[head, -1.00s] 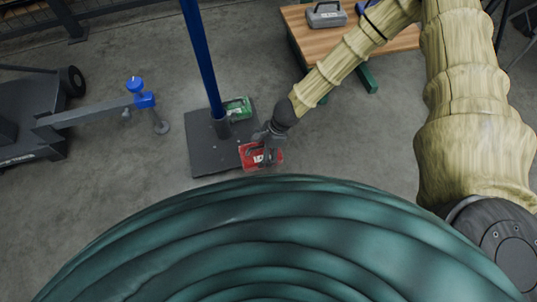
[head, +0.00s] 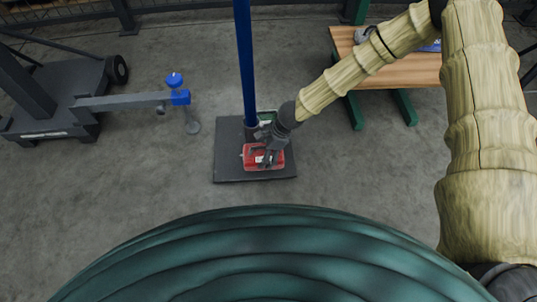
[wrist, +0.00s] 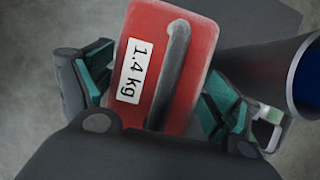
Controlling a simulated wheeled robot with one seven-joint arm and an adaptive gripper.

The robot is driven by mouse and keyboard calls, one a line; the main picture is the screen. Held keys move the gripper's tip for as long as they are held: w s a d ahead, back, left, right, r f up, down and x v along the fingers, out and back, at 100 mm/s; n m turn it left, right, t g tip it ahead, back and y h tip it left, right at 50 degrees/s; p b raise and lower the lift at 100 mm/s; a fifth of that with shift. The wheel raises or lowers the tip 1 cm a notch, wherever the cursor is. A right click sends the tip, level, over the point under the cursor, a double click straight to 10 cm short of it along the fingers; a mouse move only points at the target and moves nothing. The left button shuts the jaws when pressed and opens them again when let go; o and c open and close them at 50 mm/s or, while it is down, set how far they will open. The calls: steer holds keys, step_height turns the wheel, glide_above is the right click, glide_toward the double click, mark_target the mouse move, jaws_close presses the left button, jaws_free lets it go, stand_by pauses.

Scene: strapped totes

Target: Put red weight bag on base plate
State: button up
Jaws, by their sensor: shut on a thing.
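The red weight bag (head: 250,160) has a dark handle and, in the wrist view, a white "1.4 kg" label (wrist: 133,72). My gripper (head: 268,146) is shut on it, with teal finger pads on both sides of the bag in the wrist view (wrist: 160,95). The dark square base plate (head: 228,172) lies on the floor with a blue pole standing in its socket. The bag is over the plate's front part, in front of the pole. I cannot tell whether it touches the plate. My gripper hides part of the bag.
A green weight bag (head: 268,116) is behind the pole's foot, mostly hidden by my gripper. A wooden-topped table (head: 400,72) with green legs stands at the back right. A wheeled grey cart (head: 50,125) with a blue-topped arm is at the left. Floor around the plate is clear.

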steer(key=shift+w+a, duration=0.25)
steer(key=shift+f+b, duration=0.3)
steer(key=shift+b, duration=0.15)
steer(key=shift+f+b, duration=1.2)
steer(key=shift+f, duration=0.2)
steer(key=o, duration=1.8)
steer(key=shift+f, duration=0.15)
steer(key=p+v, duration=0.6)
steer(key=v, duration=0.6)
steer(key=shift+p, duration=0.35)
